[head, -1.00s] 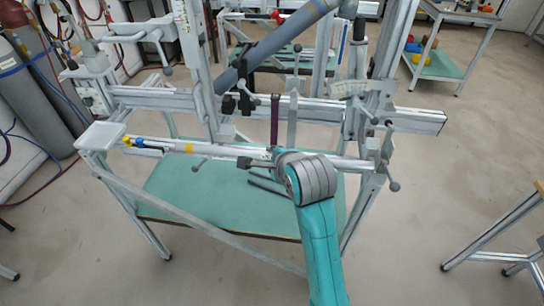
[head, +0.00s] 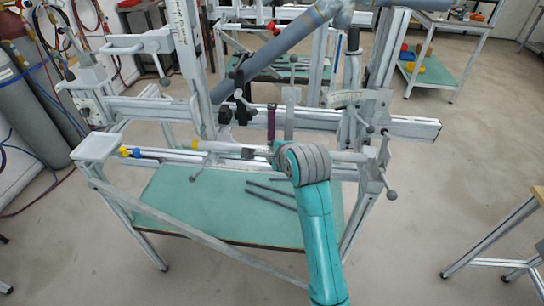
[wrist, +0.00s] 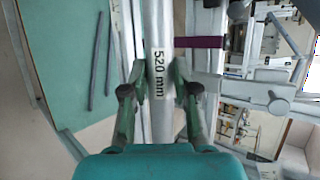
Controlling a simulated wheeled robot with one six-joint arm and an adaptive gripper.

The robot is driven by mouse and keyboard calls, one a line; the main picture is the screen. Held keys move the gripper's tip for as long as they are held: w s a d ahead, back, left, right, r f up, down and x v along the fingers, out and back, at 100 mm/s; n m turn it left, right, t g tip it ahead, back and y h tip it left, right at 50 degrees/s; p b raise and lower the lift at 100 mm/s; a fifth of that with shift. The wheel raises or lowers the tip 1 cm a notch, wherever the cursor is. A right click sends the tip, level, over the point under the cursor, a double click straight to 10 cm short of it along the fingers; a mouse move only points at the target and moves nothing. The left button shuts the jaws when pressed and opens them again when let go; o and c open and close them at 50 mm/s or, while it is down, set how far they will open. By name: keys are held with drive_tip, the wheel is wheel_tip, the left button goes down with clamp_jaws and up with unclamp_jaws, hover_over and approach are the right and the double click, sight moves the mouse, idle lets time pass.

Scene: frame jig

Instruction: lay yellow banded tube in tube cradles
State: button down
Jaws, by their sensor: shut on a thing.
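A pale grey tube with a yellow band at its left end (head: 215,147) lies nearly level across the front of the frame in the head view. In the wrist view the tube (wrist: 158,30) runs up the middle and bears a "520 mm" label. My gripper (wrist: 160,78) is shut on it, one green finger on each side. In the head view my teal arm and grey wrist joint hide the fingers and part of the tube. I cannot make out the tube cradles clearly or tell whether the tube touches them.
The metal frame has a long crossbar (head: 415,127) behind the tube, uprights and clamp handles. A thick grey-blue pipe (head: 285,42) slants above. Dark rods (head: 270,190) lie on the green lower shelf (head: 200,205). A purple strap (head: 271,122) hangs near my wrist.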

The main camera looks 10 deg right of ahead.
drive_tip(key=shift+w+d, duration=0.2)
drive_tip(key=shift+w, duration=0.4)
drive_tip(key=shift+w+d, duration=0.15)
drive_tip(key=shift+w, duration=0.4)
drive_tip(key=shift+s+d, duration=0.4)
drive_tip(key=shift+d, duration=0.85)
drive_tip(key=shift+s+d, duration=0.45)
drive_tip(key=shift+d, duration=0.85)
drive_tip(key=shift+s+d, duration=0.4)
drive_tip(key=shift+d, duration=0.85)
drive_tip(key=shift+w+d+f, duration=0.15)
drive_tip(key=shift+w+f, duration=0.15)
drive_tip(key=shift+w, duration=0.3)
drive_tip(key=shift+w+d+f, duration=0.2)
drive_tip(key=shift+w+f, duration=0.1)
drive_tip(key=shift+w, duration=0.25)
drive_tip(key=shift+w+d+f, duration=0.15)
drive_tip(key=shift+w+f, duration=0.15)
drive_tip(key=shift+w, duration=0.3)
drive_tip(key=shift+f, duration=0.15)
drive_tip(key=c, duration=0.8)
unclamp_jaws()
